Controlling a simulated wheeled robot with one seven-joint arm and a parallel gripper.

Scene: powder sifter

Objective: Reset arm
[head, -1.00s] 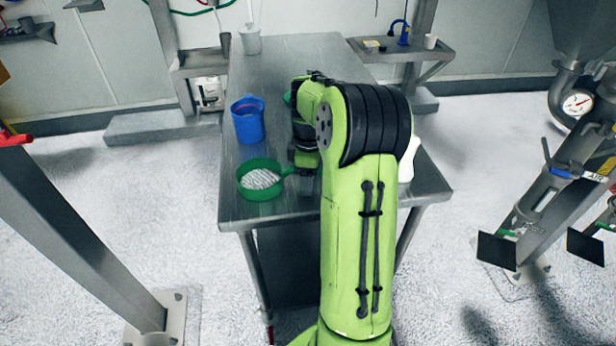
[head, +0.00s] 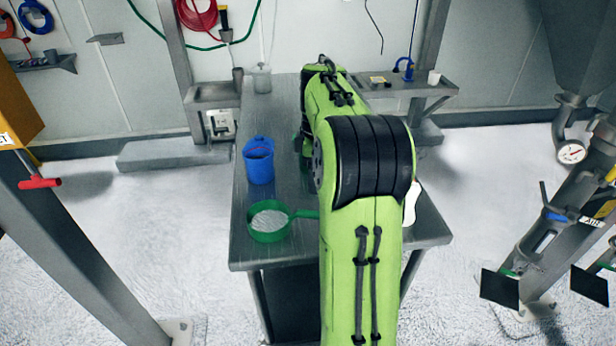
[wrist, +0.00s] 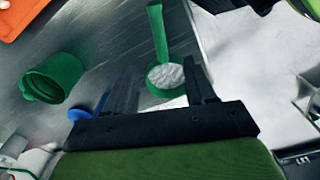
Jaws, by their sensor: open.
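A green sifter (head: 268,225) with a round mesh and a side handle lies on the metal table (head: 275,110) near its front left. A blue jug (head: 259,160) stands behind it. My green arm reaches forward over the table, and it hides my gripper in the head view. In the wrist view my gripper (wrist: 162,68) is open with nothing between its fingers. The sifter (wrist: 165,76) shows below and beyond the fingertips, apart from them. A green cup (wrist: 52,78) is to the left. A blue piece, probably the jug (wrist: 98,106), is partly hidden by a finger.
A pale container (head: 261,79) stands at the table's back left. A white object (head: 410,203) shows partly at the right edge, behind my arm. A small wall shelf (head: 405,85) is at the back right. Steel posts and pipework stand left and right of the table.

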